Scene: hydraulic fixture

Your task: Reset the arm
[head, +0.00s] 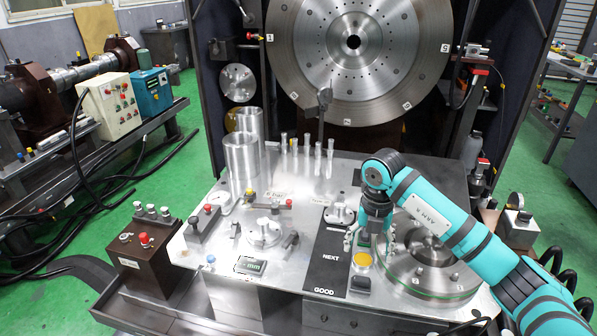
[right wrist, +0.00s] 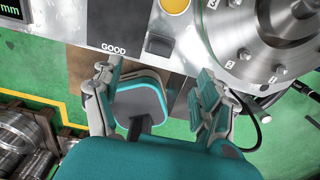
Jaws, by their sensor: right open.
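My right arm (head: 435,220) is teal and comes in from the right in the head view, bent at the elbow over the fixture's right side. The worktop's front edge and part of my own teal body show beyond the fingers. My left arm and gripper are not in view.
A yellow button (head: 362,260) sits beside the panel. Steel cylinders (head: 241,158) and several small upright pins (head: 307,143) stand at the back of the worktop. A large disc (head: 350,50) rises behind. A brown control box (head: 150,252) is at the left.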

